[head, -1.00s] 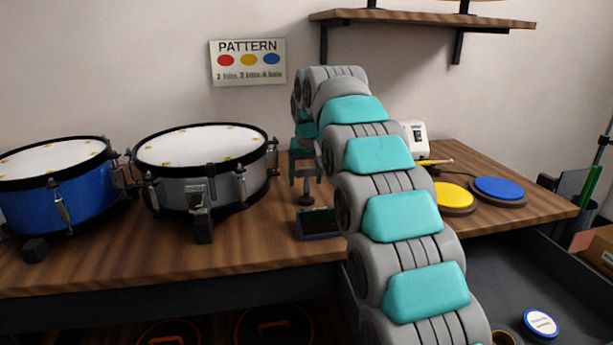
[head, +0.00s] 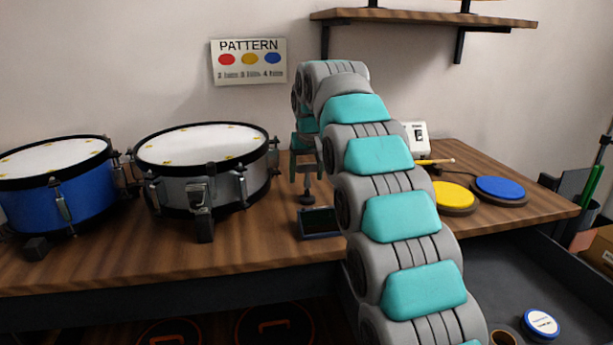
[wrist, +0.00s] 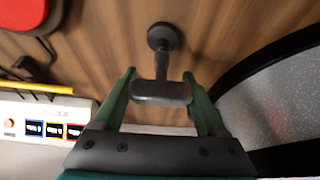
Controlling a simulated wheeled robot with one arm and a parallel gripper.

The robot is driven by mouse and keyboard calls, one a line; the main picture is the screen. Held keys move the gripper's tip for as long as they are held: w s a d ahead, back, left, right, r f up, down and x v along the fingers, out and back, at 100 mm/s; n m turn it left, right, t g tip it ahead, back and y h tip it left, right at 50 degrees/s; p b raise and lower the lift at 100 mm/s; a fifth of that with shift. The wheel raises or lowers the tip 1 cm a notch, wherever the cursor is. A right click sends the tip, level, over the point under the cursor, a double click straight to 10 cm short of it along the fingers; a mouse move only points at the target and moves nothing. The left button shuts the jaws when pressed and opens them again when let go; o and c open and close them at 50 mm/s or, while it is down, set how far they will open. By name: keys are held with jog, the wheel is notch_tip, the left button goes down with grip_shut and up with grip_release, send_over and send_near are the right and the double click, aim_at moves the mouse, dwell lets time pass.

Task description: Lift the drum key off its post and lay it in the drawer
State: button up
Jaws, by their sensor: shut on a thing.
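The drum key (wrist: 160,93) is a dark grey piece with a wide, flat handle, between the green fingers of my gripper (wrist: 160,88) in the wrist view. My gripper is shut on that handle. Beyond it a dark shaft runs to a round foot, the post (wrist: 163,37), on the wooden table. I cannot tell whether the key is still seated on it. In the head view my gripper (head: 306,172) is above the post's foot (head: 306,198), and the key is mostly hidden. The open grey drawer (head: 490,268) is at the lower right.
A grey snare drum (head: 172,188) and a blue drum (head: 75,208) stand left of my gripper. A small dark-screened box (head: 320,222) sits in front of the post. Yellow (head: 453,195) and blue (head: 500,186) pads lie right. The drawer holds a blue-and-white tin (head: 541,323); its middle looks clear.

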aim_at(315, 163)
jog(key=shift+r, duration=1.25)
jog(key=shift+s+d+r, duration=0.15)
jog(key=shift+s+d, duration=0.05)
jog(key=shift+d, duration=0.3)
jog(key=shift+s+d, duration=0.2)
jog(key=shift+d, duration=0.3)
jog(key=s+d, duration=0.2)
jog(key=d, duration=0.2)
jog(key=s+d+r+b, duration=0.1)
jog(key=d, duration=0.3)
jog(key=s+d+b, duration=0.1)
jog(key=s+d, duration=0.1)
jog(key=d, duration=0.2)
jog(key=shift+s+d+r, duration=0.15)
jog(key=shift+s+d, duration=0.2)
jog(key=shift+r, duration=0.1)
notch_tip(315, 163, up, 3)
jog(key=p, duration=0.2)
jog(key=shift+r+p, duration=0.15)
jog(key=shift+p, duration=0.15)
